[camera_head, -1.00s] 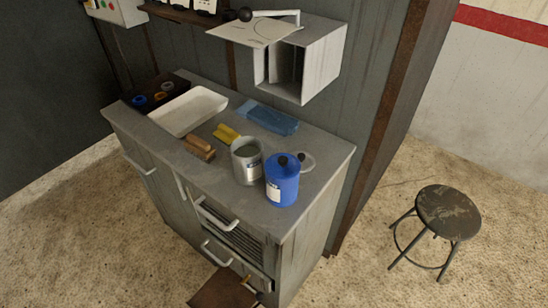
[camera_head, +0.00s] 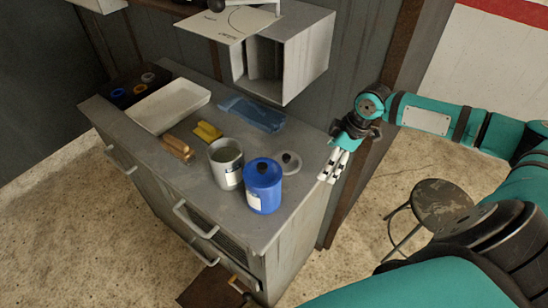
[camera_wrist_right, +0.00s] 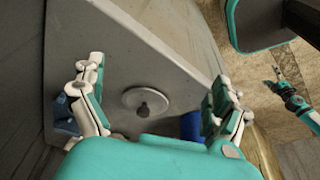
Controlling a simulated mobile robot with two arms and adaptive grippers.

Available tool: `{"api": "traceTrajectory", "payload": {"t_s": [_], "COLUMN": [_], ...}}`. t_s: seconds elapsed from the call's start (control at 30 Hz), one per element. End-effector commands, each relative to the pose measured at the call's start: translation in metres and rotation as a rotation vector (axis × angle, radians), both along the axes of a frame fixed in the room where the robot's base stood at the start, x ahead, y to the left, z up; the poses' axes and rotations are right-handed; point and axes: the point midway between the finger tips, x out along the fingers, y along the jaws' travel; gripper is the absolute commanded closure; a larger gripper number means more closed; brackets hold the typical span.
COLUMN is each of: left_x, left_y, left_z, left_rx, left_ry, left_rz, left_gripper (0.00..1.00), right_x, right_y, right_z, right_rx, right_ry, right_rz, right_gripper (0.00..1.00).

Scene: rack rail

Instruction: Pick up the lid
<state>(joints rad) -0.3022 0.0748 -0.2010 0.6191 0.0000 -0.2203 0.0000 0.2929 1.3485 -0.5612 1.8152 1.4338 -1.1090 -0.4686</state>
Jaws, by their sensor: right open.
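A round grey lid (camera_head: 288,163) with a dark knob lies flat on the cabinet top, just behind a blue canister. In the right wrist view the lid (camera_wrist_right: 146,102) lies between and beyond the two fingers. The blue canister (camera_head: 263,189) has its own lid with a black knob. An open grey canister (camera_head: 226,167) stands to its left, with no lid on it. My right gripper (camera_head: 333,166) is open and empty, to the right of the lid near the cabinet's right edge. It also shows open in the right wrist view (camera_wrist_right: 160,105). My left gripper is out of view.
The cabinet top (camera_head: 185,182) also carries a white tray (camera_head: 168,106), a blue cloth (camera_head: 252,114), a yellow item (camera_head: 208,131) and a brush (camera_head: 178,147). An open wall box (camera_head: 290,55) hangs above its back. A stool (camera_head: 440,203) stands on the right.

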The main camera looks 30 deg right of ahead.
Motion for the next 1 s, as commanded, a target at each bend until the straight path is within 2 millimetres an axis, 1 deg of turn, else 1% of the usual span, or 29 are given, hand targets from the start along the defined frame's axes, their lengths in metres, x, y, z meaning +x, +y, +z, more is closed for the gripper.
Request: {"api": "traceTrajectory", "payload": {"t_s": [0.03, 0.3, 0.4, 0.57, 0.67, 0.8, 0.9, 1.0], "left_x": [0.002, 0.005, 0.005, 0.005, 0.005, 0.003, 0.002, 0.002], "left_y": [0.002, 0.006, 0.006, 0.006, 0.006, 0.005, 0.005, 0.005], "left_z": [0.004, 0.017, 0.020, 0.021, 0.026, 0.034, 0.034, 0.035], "left_rx": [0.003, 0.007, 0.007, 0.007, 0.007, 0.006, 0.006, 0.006], "left_ry": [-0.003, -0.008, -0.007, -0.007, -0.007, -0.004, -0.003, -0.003], "left_rz": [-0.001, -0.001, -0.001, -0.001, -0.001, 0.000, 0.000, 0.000], "left_gripper": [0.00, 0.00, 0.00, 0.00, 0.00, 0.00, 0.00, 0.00], "right_x": [0.007, 0.041, 0.049, 0.056, 0.065, 0.083, 0.085, 0.087], "right_y": [0.007, 0.041, 0.048, 0.054, 0.064, 0.083, 0.084, 0.086], "right_z": [0.002, 0.004, 0.002, 0.001, 0.003, 0.004, -0.015, -0.025], "right_rx": [0.008, 0.006, 0.004, 0.003, 0.004, 0.005, 0.001, 0.001], "right_ry": [-0.005, -0.007, -0.006, -0.004, -0.006, -0.007, -0.001, -0.002], "right_rz": [0.001, 0.000, -0.003, -0.003, -0.002, -0.003, -0.004, -0.003], "right_gripper": [0.00, 0.00, 0.00, 0.00, 0.00, 0.00, 0.00, 0.00]}}
